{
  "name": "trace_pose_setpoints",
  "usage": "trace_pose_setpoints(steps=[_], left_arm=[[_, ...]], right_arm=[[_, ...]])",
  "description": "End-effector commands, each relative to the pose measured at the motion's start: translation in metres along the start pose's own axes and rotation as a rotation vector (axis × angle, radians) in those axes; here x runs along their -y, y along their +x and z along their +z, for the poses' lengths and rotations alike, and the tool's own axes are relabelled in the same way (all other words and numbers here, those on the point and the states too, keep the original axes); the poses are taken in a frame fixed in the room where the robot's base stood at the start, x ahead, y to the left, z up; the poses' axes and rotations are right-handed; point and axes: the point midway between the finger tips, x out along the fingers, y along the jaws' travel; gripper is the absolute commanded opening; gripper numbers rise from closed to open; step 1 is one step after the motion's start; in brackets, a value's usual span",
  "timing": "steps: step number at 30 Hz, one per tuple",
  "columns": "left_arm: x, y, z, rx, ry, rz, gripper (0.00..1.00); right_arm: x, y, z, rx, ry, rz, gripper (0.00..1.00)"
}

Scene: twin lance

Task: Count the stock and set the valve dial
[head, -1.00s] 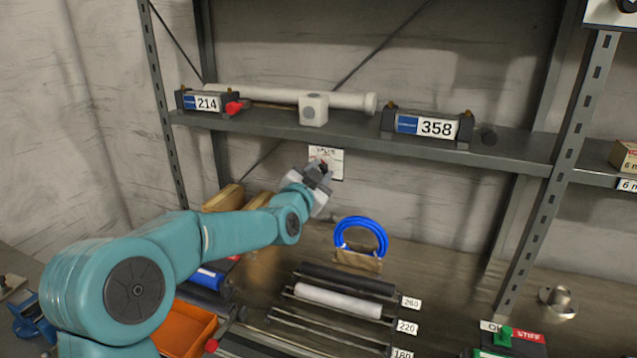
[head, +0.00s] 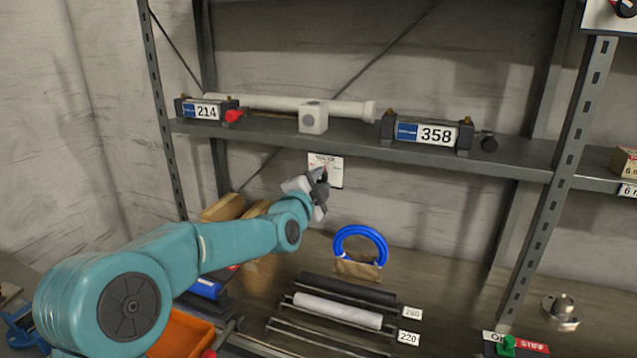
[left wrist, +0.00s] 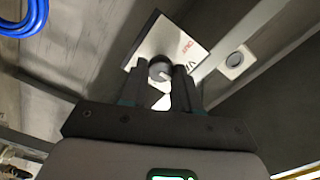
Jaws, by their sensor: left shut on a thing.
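The valve dial (left wrist: 160,71) is a small round grey knob on a white label plate (left wrist: 180,42) with red and dark print, seen in the left wrist view. In the head view the plate (head: 333,170) is on the back wall below the shelf. My left gripper (head: 320,180) is in front of the plate and hides the dial there. In the left wrist view the left gripper's fingers (left wrist: 162,80) are shut on the dial, one on each side. Stock stands in the rack: a black roll (head: 348,289) and a white roll (head: 337,310). My right gripper is not in view.
The shelf (head: 500,163) above holds cylinders labelled 214 (head: 207,112) and 358 (head: 427,133), a long pale pipe (head: 270,103) and a white block (head: 313,117). A blue ring (head: 360,240) stands on the bench. An orange tray (head: 180,335) lies lower left.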

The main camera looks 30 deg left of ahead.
Motion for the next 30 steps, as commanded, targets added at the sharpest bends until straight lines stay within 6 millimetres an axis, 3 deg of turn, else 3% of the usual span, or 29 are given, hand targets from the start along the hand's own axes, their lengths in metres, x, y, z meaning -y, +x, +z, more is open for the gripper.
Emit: trace_pose_setpoints(steps=[11, 12, 14, 15, 25, 30], left_arm=[[0.000, 0.000, 0.000, 0.000, 0.004, 0.000, 0.01], [0.000, 0.000, 0.000, 0.000, 0.004, 0.000, 0.34], [0.000, 0.000, 0.000, 0.000, 0.004, 0.000, 0.54], [0.000, 0.000, 0.000, 0.000, 0.004, 0.000, 0.57], [0.000, -0.004, 0.000, 0.000, 0.004, -0.001, 0.57], [-0.002, -0.033, 0.001, -0.001, 0.003, -0.003, 0.57]], right_arm=[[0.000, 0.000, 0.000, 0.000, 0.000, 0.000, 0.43], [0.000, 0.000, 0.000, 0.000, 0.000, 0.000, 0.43], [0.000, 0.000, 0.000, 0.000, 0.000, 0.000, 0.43], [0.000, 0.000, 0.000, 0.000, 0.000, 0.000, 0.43], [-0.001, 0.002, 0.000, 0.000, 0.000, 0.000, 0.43], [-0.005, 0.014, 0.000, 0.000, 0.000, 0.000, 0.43]])
